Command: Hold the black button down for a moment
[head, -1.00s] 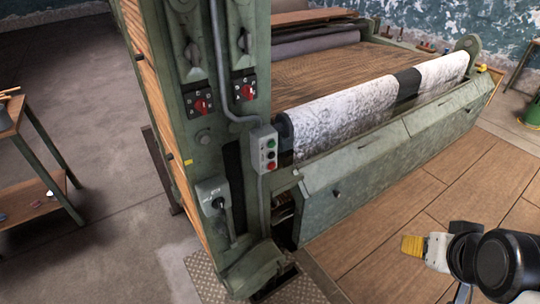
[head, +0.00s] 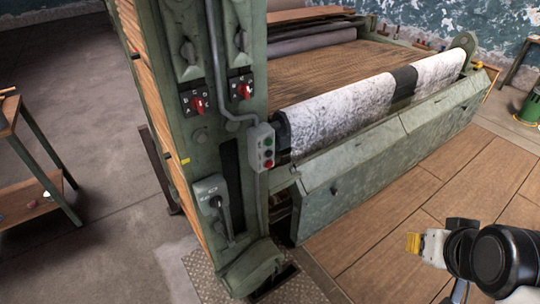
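A small grey control box (head: 257,134) is mounted on the front of the green machine post, at the end of a conduit. Its face carries a green button, a black button (head: 268,153) below it and a red button at the bottom. My gripper (head: 414,243), with a yellow tip, is at the lower right, over the wooden floor and well apart from the box. Its fingers are too small and too side-on to tell whether they are open.
The machine post (head: 215,150) also carries two red rotary switches and a lever box (head: 211,189). A long green metal apron (head: 370,165) with a patterned roll above it extends right. A wooden trolley (head: 30,205) stands at the left. Wooden floor (head: 390,225) in front is clear.

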